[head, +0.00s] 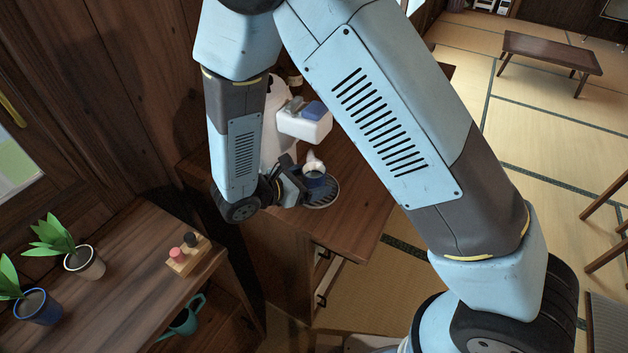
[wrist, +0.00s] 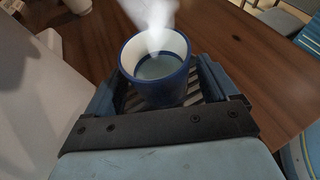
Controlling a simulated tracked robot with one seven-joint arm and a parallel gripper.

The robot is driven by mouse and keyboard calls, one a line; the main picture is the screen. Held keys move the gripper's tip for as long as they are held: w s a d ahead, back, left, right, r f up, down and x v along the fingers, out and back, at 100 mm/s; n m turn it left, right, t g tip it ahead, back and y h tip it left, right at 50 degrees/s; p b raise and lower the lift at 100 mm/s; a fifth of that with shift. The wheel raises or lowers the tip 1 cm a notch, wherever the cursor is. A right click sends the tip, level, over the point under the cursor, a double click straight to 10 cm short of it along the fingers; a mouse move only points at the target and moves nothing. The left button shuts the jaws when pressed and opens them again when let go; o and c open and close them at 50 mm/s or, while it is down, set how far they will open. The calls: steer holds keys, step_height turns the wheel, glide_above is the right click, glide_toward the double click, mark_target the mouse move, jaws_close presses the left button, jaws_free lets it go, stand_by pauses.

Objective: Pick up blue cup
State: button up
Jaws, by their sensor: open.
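The blue cup (wrist: 165,86) has a white inside and holds liquid, with steam rising from it. In the wrist view it stands upright between the two open fingers of my gripper (wrist: 165,92). In the head view the cup (head: 315,177) is on the round drip grate (head: 322,196) of a white machine (head: 272,130), on a wooden cabinet. My gripper (head: 298,186) reaches it there from the left, and its fingers are partly hidden. I cannot tell whether the fingers touch the cup.
A lower wooden shelf (head: 125,285) at left holds potted plants (head: 84,260) and a small wooden holder (head: 186,256). Cabinet top (head: 360,190) right of the cup is clear. A low table (head: 548,50) stands far off.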

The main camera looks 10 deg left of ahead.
steer(key=shift+w+d+f, duration=0.25)
steer(key=shift+w+d, duration=0.2)
steer(key=c, duration=1.2)
steer(key=shift+c, duration=0.2)
steer(key=shift+r, duration=0.15)
